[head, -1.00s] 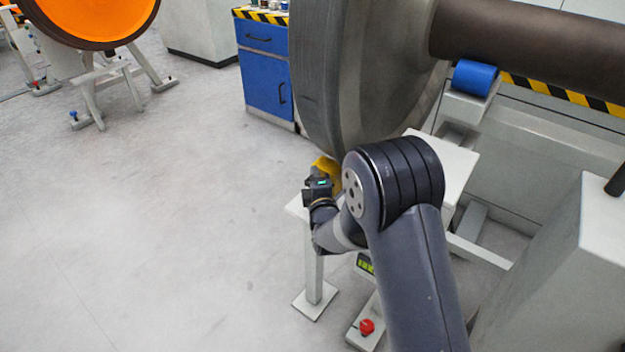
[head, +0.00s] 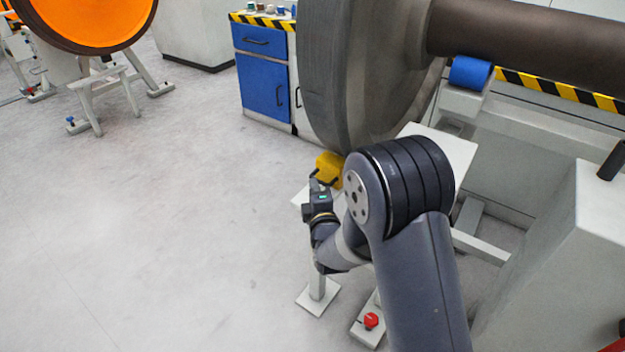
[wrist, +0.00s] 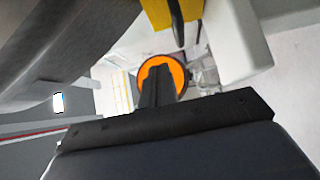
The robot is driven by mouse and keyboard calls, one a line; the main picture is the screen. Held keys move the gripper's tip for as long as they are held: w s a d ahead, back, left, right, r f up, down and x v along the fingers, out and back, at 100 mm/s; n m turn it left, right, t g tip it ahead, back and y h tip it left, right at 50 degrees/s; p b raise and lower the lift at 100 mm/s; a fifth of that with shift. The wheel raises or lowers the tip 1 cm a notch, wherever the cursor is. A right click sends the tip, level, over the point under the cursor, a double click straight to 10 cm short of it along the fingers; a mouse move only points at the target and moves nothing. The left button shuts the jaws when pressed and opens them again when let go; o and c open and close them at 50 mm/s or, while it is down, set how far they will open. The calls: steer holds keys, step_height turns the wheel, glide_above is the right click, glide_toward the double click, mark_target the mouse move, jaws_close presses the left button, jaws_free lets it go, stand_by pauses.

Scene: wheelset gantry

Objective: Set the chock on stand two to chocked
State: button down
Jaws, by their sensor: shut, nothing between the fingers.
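The chock is a yellow block (head: 327,168) at the foot of the large grey wheel (head: 375,75), on a small white stand top. A dark handle shows on it in the wrist view, where the chock (wrist: 157,12) is at the top edge. My gripper (head: 316,186) is just in front of the chock and a little below it. Its fingers (wrist: 158,85) are together and empty, apart from the chock's handle in the picture. My arm hides part of the stand. Whether the chock touches the wheel cannot be told.
A brown axle (head: 530,45) runs right from the wheel over a blue roller (head: 470,72). A pale cabinet (head: 560,250) stands at the right. A red button (head: 371,320) is low beside the stand. Open floor (head: 150,220) lies to the left.

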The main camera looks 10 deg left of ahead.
steer(key=v, duration=0.5)
steer(key=shift+s+d, duration=0.1)
steer(key=shift+s, duration=0.25)
glide_toward(315, 174)
steer(key=w+a+r, duration=0.1)
steer(key=w, duration=0.1)
steer(key=w+a+r, duration=0.2)
steer(key=shift+a+b, duration=0.3)
steer(key=shift+w+r, duration=0.1)
steer(key=shift+w, duration=0.3)
steer(key=shift+w+d+p, duration=0.3)
steer(key=shift+w, duration=0.25)
steer(key=shift+s, duration=0.1)
